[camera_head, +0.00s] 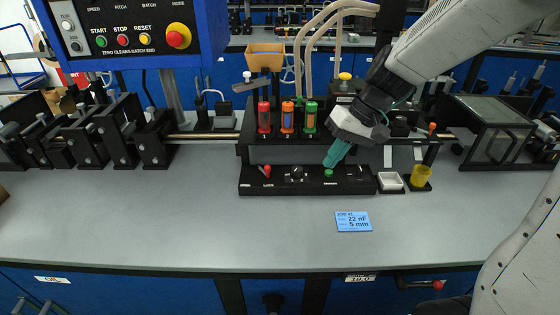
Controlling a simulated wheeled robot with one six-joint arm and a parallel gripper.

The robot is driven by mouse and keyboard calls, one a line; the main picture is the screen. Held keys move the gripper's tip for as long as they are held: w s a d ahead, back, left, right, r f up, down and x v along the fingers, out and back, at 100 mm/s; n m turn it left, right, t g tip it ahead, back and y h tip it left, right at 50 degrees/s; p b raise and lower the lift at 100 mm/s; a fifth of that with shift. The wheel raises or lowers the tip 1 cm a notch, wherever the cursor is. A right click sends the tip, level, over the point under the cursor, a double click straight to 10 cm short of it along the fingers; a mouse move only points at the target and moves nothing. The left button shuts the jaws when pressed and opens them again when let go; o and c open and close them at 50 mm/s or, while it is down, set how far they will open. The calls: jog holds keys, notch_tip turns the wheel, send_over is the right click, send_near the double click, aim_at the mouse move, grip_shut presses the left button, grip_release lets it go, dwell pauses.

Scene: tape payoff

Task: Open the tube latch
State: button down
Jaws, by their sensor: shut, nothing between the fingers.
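Three tubes stand upright side by side in a black holder (248,141) at the middle: a red tube (264,117), an orange tube (287,116) and a green tube (310,117). A black panel (285,187) in front of them carries a small red lever (267,171), a dark knob (296,174) and a green button (329,173). I cannot tell which part is the tube latch. My teal gripper (328,166) is shut and empty, pointing down just above the green button. Whether it touches the button is unclear.
A white tray (390,182) and a yellow cup (420,176) stand right of the panel. A blue card (353,222) lies on the grey table (180,220), whose front is otherwise clear. A blue control box (130,45) hangs at upper left. An orange hopper (265,57) rises behind the tubes.

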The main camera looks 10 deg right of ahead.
jog(key=w+n+t+y, duration=0.1)
jog(key=w+n+t, duration=0.1)
jog(key=w, duration=0.7)
jog(key=shift+w+a+n+t, duration=0.25)
jog(key=shift+n+t, duration=0.15)
jog(key=shift+n, duration=0.1)
jog(key=x, duration=1)
jog(key=shift+s+a+f, duration=0.1)
jog(key=shift+a, duration=0.1)
jog(key=shift+s+a, duration=0.15)
jog(key=shift+a, duration=0.45)
jog(key=shift+s+a, duration=0.2)
jog(key=shift+a, duration=0.45)
jog(key=shift+s+a, duration=0.1)
jog(key=shift+a, duration=0.45)
